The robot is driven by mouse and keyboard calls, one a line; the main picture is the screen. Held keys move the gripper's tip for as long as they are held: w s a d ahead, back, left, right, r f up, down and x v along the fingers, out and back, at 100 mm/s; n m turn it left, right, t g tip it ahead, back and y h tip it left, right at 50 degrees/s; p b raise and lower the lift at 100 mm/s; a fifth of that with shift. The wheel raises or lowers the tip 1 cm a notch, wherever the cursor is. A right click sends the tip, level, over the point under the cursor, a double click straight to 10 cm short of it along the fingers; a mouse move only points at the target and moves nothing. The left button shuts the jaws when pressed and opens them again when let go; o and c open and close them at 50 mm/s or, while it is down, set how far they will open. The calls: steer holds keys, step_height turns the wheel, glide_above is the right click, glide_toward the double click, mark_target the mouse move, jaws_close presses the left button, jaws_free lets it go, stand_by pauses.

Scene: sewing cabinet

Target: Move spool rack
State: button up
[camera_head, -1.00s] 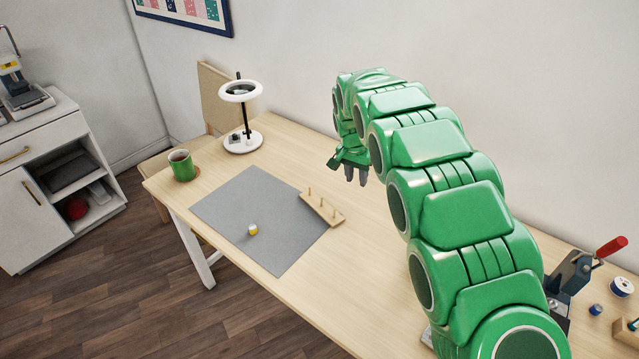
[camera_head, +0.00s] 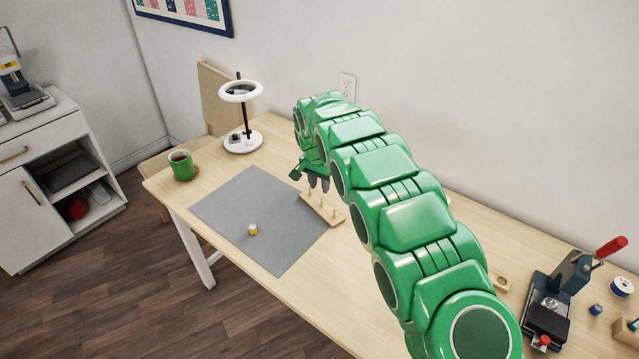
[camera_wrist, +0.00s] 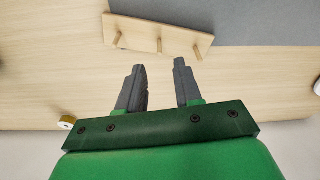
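The spool rack (camera_head: 324,209) is a light wooden bar with three short pegs, lying at the right edge of the grey mat. It also shows at the top of the wrist view (camera_wrist: 140,36), with its pegs pointing toward my gripper. My gripper (camera_head: 318,186) is above the rack's far end in the head view. In the wrist view my gripper (camera_wrist: 160,68) has its two grey fingers apart with nothing between them. The fingertips appear short of the rack in that view; no contact is visible.
A grey mat (camera_head: 235,215) with a small yellow-and-white spool (camera_head: 252,230) covers the table's middle. A green mug (camera_head: 182,166) and a ring lamp (camera_head: 243,141) stand beyond it. A press with a red handle (camera_head: 566,283) and blue spools (camera_head: 595,309) are at the right.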

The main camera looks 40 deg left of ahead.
mark_target(321, 203)
steer(key=shift+w+f, duration=0.2)
steer(key=shift+f, duration=1.1)
steer(key=shift+w+f, duration=0.15)
steer(key=shift+f, duration=1.1)
steer(key=shift+w+f, duration=0.2)
steer(key=shift+f, duration=1.1)
steer(key=shift+c, duration=0.3)
jaws_close()
